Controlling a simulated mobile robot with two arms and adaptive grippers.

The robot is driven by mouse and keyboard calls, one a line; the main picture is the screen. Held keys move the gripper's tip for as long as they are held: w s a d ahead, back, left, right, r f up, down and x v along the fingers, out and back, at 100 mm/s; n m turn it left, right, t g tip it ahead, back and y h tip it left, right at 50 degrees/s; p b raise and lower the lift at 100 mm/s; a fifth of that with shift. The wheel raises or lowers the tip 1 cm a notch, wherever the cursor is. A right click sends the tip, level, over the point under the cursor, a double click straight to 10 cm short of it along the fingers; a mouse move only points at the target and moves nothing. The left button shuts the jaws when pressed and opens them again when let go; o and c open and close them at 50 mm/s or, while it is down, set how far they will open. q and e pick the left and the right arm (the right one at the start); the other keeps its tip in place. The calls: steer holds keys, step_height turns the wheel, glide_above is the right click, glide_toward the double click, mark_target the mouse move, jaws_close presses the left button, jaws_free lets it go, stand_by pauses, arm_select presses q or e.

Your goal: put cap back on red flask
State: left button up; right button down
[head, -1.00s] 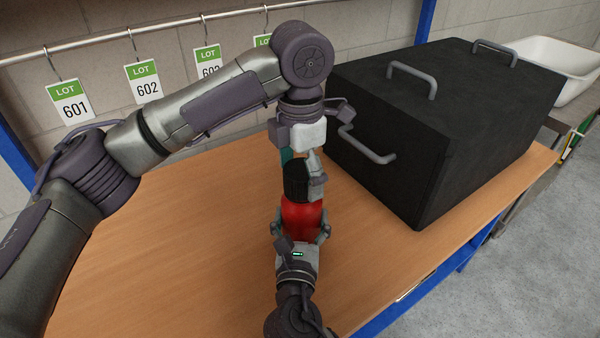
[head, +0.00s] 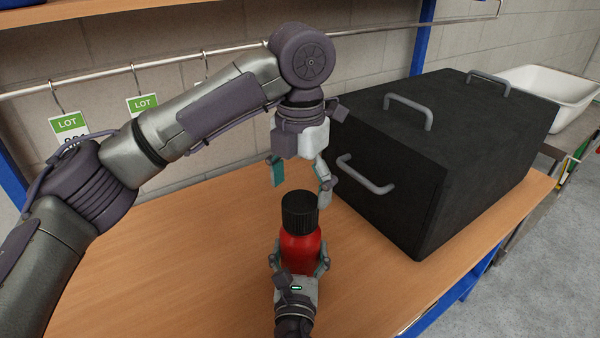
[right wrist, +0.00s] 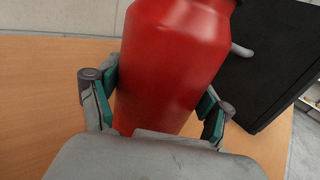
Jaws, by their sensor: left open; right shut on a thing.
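The red flask (head: 300,252) stands upright over the wooden table, and its red body fills the middle of the right wrist view (right wrist: 175,62). The black ribbed cap (head: 299,211) sits on top of the flask's neck; I cannot tell how tightly. My right gripper (head: 299,262) is shut on the flask body from the near side, one finger on each side. My left gripper (head: 300,183) is open and empty just above the cap, pointing down, its fingers apart and clear of the cap.
A large black box with grey handles (head: 430,190) stands close on the right of the flask. The wooden table (head: 180,250) is clear on the left. A rail with hanging lot tags (head: 142,106) runs along the wall behind. A white basin (head: 550,92) is at the far right.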

arm_select(q)
steer(key=n, duration=0.4)
steer(key=shift+r+n, duration=0.15)
steer(key=shift+n, duration=0.25)
steer(key=n, duration=0.4)
steer(key=shift+d+r+n, duration=0.1)
steer(key=shift+r+n, duration=0.05)
steer(key=shift+n, duration=0.15)
steer(key=n, duration=0.6)
steer(key=shift+r+n, duration=0.2)
steer(key=shift+n, duration=0.2)
steer(key=n, duration=0.6)
steer(key=shift+r+n, duration=0.2)
steer(key=shift+n, duration=0.2)
steer(key=n, duration=0.6)
steer(key=shift+r+n, duration=0.15)
steer(key=shift+n, duration=0.25)
steer(key=n, duration=0.4)
steer(key=shift+r+n, duration=0.15)
steer(key=shift+n, duration=0.15)
steer(key=n, duration=0.4)
steer(key=shift+r, duration=0.1)
steer(key=n, duration=0.7)
steer(key=shift+r, duration=0.25)
steer(key=n, duration=0.4)
steer(key=shift+r+n, duration=0.1)
steer(key=shift+n, duration=0.3)
